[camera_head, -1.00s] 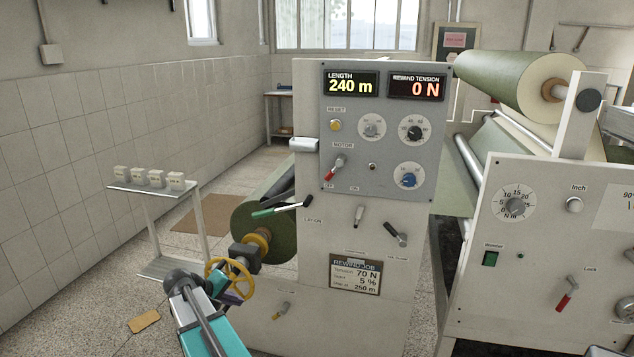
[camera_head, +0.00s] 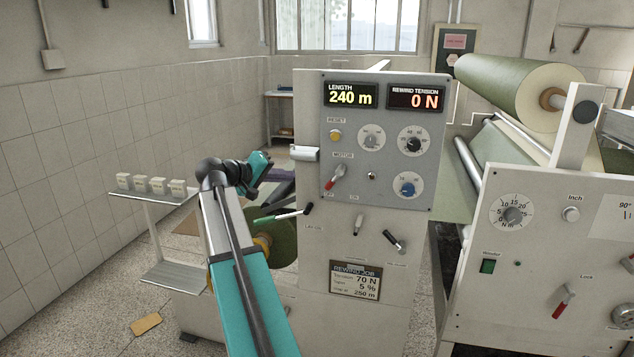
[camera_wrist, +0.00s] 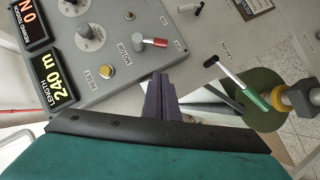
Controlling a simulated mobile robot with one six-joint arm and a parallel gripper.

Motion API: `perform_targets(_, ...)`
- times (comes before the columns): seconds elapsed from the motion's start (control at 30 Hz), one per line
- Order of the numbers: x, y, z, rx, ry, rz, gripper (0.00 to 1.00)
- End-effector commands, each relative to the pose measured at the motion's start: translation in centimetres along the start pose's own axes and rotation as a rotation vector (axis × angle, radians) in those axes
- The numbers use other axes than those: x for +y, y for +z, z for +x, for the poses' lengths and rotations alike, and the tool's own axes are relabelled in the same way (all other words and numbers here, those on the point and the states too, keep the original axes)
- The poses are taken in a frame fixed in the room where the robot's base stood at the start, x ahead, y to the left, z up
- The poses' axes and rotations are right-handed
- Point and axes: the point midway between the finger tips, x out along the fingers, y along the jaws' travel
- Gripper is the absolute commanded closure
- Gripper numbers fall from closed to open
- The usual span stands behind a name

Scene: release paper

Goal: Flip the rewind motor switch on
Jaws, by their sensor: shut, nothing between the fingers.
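The motor switch (camera_head: 330,183) is a red-tipped lever under the MOTOR label on the grey control panel (camera_head: 372,195). Its red end points down and left, toward the OFF label. The switch also shows in the wrist view (camera_wrist: 154,42), just above my fingertips in the picture. My gripper (camera_head: 287,184) is left of the panel in the head view, partly hidden behind its own wrist. In the wrist view its purple fingers (camera_wrist: 160,80) are together and empty, apart from the switch. A small lamp (camera_head: 371,175) sits right of the switch.
A green-handled lever (camera_head: 275,217) juts out left of the cabinet, below my gripper. A white bracket (camera_head: 304,153) sticks out at the cabinet's left edge. Dials (camera_head: 408,187) and the reset button (camera_head: 336,135) surround the switch. A small shelf (camera_head: 150,195) stands left.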

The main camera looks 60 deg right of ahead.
Motion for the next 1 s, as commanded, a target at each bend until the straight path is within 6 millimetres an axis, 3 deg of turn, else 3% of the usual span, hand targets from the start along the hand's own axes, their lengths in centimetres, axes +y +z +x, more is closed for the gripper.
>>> perform_targets(0.57,0.7,-0.1,0.5,-0.001,0.008,0.005,1.0)
perform_targets(1.0,0.8,-0.2,5.4,-0.003,0.007,0.004,1.0)
